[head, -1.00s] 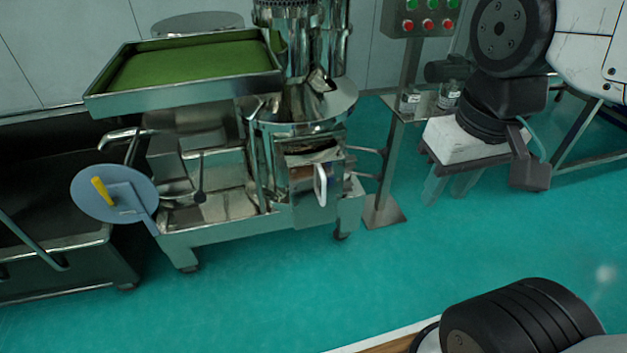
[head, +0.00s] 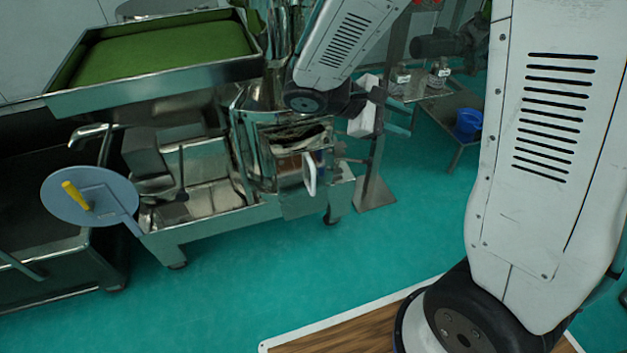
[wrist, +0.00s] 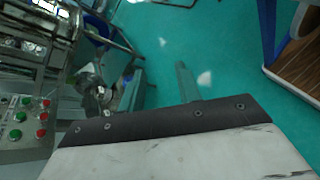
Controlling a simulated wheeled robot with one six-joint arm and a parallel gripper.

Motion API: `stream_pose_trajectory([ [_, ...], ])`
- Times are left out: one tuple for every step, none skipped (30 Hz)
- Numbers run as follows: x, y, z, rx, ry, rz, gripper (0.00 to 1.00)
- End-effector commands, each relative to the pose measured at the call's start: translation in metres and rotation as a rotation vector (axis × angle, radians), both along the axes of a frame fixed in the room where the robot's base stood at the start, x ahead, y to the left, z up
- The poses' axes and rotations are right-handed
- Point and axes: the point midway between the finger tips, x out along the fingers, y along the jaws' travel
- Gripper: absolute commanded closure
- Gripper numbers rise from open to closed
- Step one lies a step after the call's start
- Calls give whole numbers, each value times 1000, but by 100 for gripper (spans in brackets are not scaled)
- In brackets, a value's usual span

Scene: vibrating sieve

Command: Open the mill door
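The mill (head: 262,140) is a shiny steel machine left of centre in the head view. On its lower front is a boxy steel front with a pale upright handle (head: 310,174), which I take for the door; whether it is latched is too small to tell. My gripper (head: 402,120) is up and to the right of that handle, apart from it, with its fingers directed to the right. In the wrist view its two greenish fingers stand apart with nothing between them, so my gripper is open and empty. The mill door does not show clearly in the wrist view.
A steel tray (head: 150,80) with a green bed juts out at upper left. A pale round disc with a yellow grip (head: 92,196) stands at left. A stand with bottles (head: 438,72) and a blue bucket (head: 467,122) are at right. Teal floor before the mill is clear.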

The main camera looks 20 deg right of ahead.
Motion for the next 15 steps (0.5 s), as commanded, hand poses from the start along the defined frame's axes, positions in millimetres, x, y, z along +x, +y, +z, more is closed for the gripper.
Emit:
stream_pose_trajectory([
  [17,4,-16,-61,51,65,66],
  [27,6,-23,-98,73,104,66],
  [40,9,-34,-145,104,157,66],
  [50,12,-42,-179,125,199,66],
  [59,15,-51,-212,145,240,66],
  [71,20,-64,-257,175,296,66],
  [80,25,-74,-288,194,340,66],
  [89,30,-85,-319,213,385,66],
  [99,37,-100,-360,238,446,66],
  [107,43,-112,-388,255,492,66],
  [114,49,-125,-416,272,540,66],
  [122,58,-142,-453,294,603,66],
  [128,65,-156,-479,310,652,66],
  [133,72,-171,-504,325,702,66],
  [138,82,-190,-535,345,768,66],
])
